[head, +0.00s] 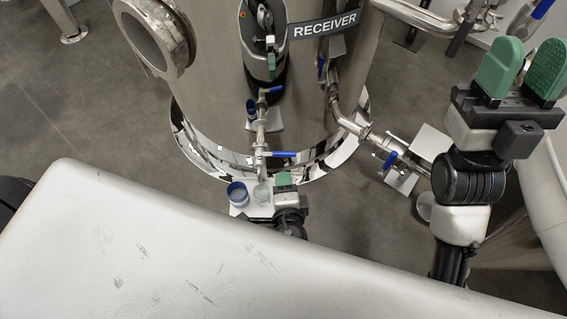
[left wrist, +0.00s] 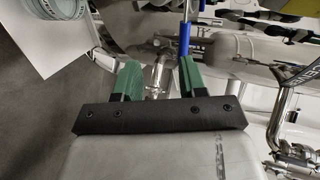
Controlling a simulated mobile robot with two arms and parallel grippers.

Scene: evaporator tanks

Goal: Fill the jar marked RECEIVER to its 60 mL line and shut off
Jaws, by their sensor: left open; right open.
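The steel tank (head: 215,80) carries a RECEIVER sign (head: 325,25). A sample valve with a blue lever handle (head: 284,154) sticks out from its lower front. Below the spout, a clear jar (head: 262,193) stands on a white shelf (head: 258,211); its marks and liquid level are too small to read. My left gripper (head: 284,181) is just right of the jar, below the lever. In the left wrist view its green fingers (left wrist: 159,78) are apart and empty, with a blue handle (left wrist: 185,35) beyond the right-hand finger. My right gripper (head: 521,72) is open and empty, raised at the right.
A larger pipe valve with a blue handle (head: 390,158) lies to the right, beside a pale plate (head: 433,146). The tank's polished wall mirrors the valve and gripper. Open floor (head: 70,110) lies left.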

